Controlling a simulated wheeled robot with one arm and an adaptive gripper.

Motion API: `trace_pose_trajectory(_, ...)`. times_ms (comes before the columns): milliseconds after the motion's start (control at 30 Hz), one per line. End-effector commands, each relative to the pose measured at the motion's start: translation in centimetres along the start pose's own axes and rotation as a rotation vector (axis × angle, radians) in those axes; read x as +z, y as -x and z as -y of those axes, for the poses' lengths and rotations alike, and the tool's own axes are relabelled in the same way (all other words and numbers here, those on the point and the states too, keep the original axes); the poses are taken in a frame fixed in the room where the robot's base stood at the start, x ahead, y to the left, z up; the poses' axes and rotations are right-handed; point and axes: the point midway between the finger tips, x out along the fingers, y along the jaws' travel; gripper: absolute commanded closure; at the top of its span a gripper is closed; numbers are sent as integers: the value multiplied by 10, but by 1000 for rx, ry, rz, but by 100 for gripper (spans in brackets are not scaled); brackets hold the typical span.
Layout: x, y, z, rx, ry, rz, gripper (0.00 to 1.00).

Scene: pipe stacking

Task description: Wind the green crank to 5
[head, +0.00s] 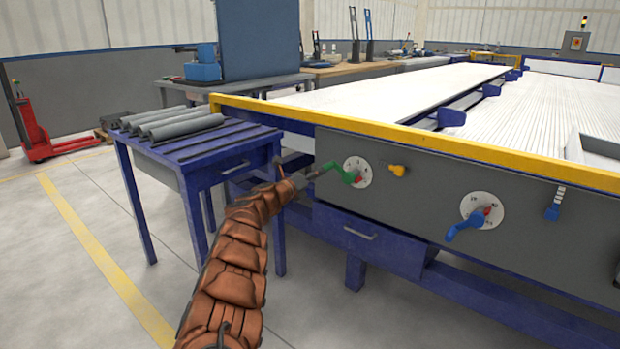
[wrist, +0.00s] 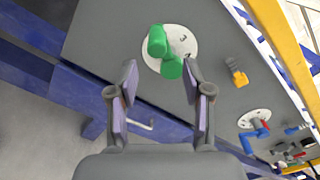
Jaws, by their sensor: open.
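The green crank (head: 341,172) is mounted on a round white dial (head: 365,168) on the grey front panel of the machine. In the head view its arm points to the left and up from the dial centre. My gripper (head: 309,174) is just left of the crank handle. In the wrist view the green crank (wrist: 160,45) stands ahead of the fingertips, between and beyond them. My gripper (wrist: 160,85) is open and empty there. A digit "3" shows on the dial (wrist: 183,37); the other markings are partly hidden or too small to read.
A yellow knob (head: 397,170) and a blue crank (head: 466,228) on its own dial sit right of the green crank. A blue table (head: 190,148) with several grey pipes (head: 185,125) stands left. A drawer unit (head: 370,240) is below the panel.

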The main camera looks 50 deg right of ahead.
Motion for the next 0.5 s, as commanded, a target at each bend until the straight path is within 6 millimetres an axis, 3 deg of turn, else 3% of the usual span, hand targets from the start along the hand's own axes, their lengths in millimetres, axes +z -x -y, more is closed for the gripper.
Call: trace_pose_trajectory(500, 3, 16, -2, 5, -3, 10, 50)
